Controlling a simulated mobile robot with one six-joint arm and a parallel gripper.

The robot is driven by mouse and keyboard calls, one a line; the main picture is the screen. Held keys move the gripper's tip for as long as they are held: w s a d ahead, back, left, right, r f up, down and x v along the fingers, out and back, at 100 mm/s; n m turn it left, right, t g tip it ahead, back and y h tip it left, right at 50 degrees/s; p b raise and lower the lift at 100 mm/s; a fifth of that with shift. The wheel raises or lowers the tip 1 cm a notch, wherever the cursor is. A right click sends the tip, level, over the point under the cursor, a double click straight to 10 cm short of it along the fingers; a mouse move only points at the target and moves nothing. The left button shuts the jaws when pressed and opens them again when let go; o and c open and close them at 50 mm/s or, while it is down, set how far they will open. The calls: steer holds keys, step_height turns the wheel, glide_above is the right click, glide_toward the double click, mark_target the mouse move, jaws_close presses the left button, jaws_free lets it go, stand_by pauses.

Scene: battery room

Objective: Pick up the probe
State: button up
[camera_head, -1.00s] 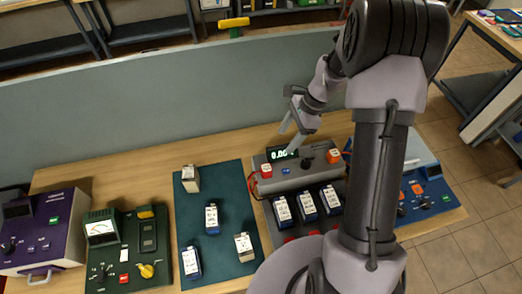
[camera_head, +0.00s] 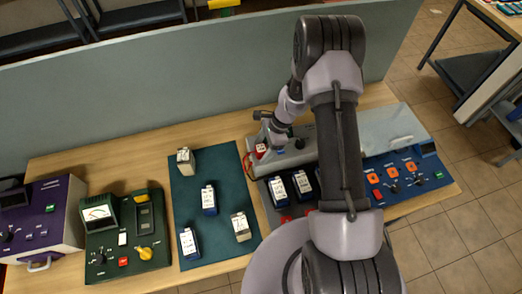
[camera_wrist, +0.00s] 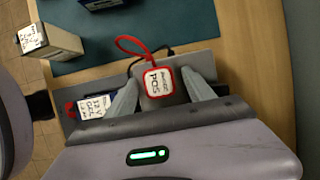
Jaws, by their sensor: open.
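A red probe (camera_wrist: 159,83) with a white label reading POS is in the wrist view, with a red lead looping from its far side. It stands on a grey instrument and also shows as a small red-and-white block in the head view (camera_head: 261,150). My gripper (camera_wrist: 159,77) is open, with one finger on each side of the probe. Whether the fingers touch it I cannot tell. In the head view my gripper (camera_head: 272,138) is beside the probe, partly hidden by my wrist.
Several labelled batteries stand on the dark green mat (camera_head: 219,171) at left. More batteries (camera_head: 278,188) stand in front of the grey instrument. A green tester (camera_head: 124,240) and a purple unit (camera_head: 42,222) are further left, a blue panel (camera_head: 405,180) at right. A partition (camera_head: 170,95) stands behind.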

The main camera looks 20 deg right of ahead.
steer(key=c, duration=1.3)
jaws_close()
